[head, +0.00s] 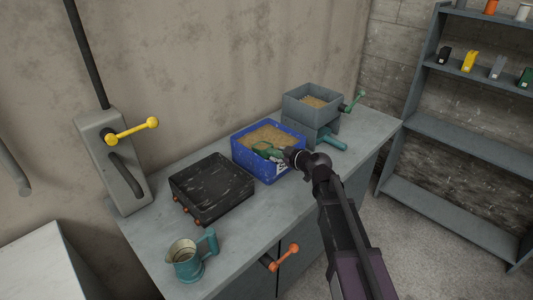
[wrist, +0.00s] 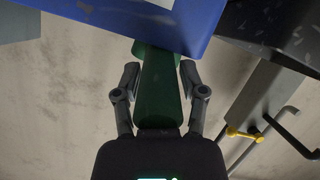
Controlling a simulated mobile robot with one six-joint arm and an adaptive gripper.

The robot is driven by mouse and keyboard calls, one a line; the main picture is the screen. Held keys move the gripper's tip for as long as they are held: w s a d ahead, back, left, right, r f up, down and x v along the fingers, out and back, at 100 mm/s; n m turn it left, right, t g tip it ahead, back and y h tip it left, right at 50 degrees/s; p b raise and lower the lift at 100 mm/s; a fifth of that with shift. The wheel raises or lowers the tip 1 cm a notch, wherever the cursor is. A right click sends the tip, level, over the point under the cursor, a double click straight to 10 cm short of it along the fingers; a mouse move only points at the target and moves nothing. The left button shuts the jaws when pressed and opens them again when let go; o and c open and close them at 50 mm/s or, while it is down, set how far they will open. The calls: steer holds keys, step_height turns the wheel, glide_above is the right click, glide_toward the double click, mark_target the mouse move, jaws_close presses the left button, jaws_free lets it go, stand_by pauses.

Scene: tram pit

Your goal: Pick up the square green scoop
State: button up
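The green scoop (head: 265,149) sits in the blue bin (head: 259,175), at the grain inside it. In the head view my gripper (head: 289,154) is over the bin's right side, at the scoop's handle end. In the wrist view the green handle (wrist: 159,95) runs from my palm up between the two fingers, and my gripper (wrist: 160,67) has a fingertip against each side of it. It looks shut on the handle. The scoop's far end is partly hidden behind the bin's wall (wrist: 190,22) in the wrist view.
A black tray (head: 212,207) stands left of the bin on the grey bench (head: 245,222). A grey hopper (head: 297,108) with a crank stands behind right. A teal jug (head: 187,263) is at the front left. Shelves (head: 455,133) stand at right.

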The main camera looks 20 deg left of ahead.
jaws_close()
steer(key=shift+r, duration=0.15)
step_height(320, 180, up, 10)
steer(key=p, duration=1)
stand_by(0.6)
